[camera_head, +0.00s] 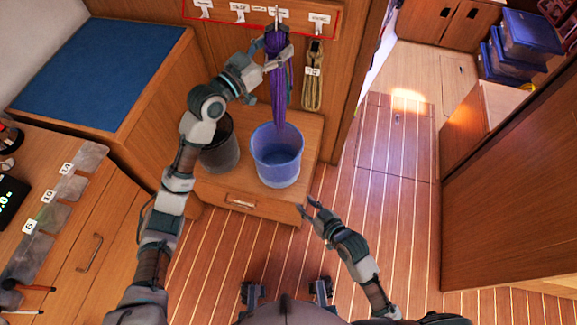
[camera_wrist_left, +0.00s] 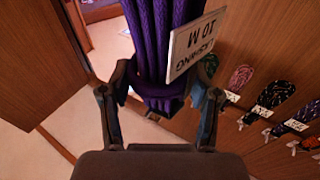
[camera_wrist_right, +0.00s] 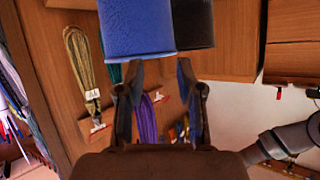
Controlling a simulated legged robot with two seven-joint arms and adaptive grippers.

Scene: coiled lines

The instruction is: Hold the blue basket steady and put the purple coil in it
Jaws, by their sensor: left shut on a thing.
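The purple coil (camera_head: 279,100) hangs long and vertical in front of the wooden wall, above the blue basket (camera_head: 277,160). My left gripper (camera_head: 277,62) is shut around its upper part. In the left wrist view the purple coil (camera_wrist_left: 160,35) passes between the fingers, with a white tag on it. I cannot tell whether its top is still on a hook. The blue basket stands upright and looks empty on a low wooden ledge. My right gripper (camera_head: 308,208) is open and empty, in front of the basket and apart from it; the basket (camera_wrist_right: 137,28) also shows beyond its fingertips.
A dark bucket (camera_head: 221,150) stands just left of the basket. A khaki coil (camera_head: 313,80) hangs right of the purple one, under a rail of labelled hooks (camera_head: 240,14). A blue-topped cabinet (camera_head: 100,70) is at the left. The floor at right is clear.

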